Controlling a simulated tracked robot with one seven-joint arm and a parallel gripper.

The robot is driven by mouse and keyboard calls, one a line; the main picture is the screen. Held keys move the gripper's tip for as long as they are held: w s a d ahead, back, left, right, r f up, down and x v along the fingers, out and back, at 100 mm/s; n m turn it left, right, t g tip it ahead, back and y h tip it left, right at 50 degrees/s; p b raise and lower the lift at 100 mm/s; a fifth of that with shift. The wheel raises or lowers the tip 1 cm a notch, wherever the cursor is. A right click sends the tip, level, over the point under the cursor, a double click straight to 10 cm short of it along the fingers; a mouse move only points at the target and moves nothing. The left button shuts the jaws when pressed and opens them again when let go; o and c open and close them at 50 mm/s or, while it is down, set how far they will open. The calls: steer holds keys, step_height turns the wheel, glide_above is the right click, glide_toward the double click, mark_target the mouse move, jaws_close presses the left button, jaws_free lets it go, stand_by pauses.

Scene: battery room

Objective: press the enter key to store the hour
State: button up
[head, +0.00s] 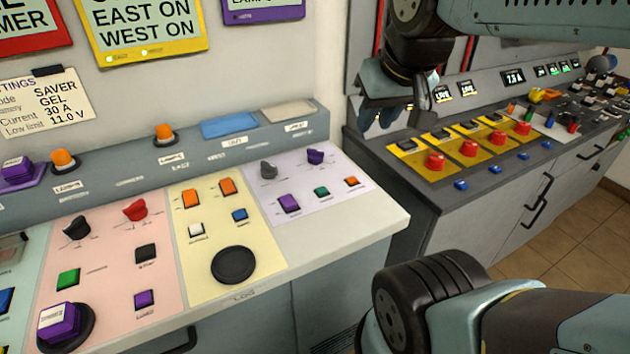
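No key can be read as the enter key; most key labels are too small or blurred. The near sloped desk has a pink panel (110,270), a yellow panel (205,268) and a lilac panel (335,175) with coloured keys and knobs. The yellow panel has a white key (196,229), a blue key (240,215), two orange switches and a large black round disc (233,265). My gripper (384,118) hangs at the upper middle, in front of the far console, clear of the near desk. Its fingertips are small and dark, and their gap is unclear.
A far console (480,190) at the right carries several red buttons on yellow plates and lit displays. A settings card (45,102) hangs on the left wall below coloured signs. My arm link covers the lower right. A gap separates the desk and console.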

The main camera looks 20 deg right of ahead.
jaws_close()
stand_by(1.1)
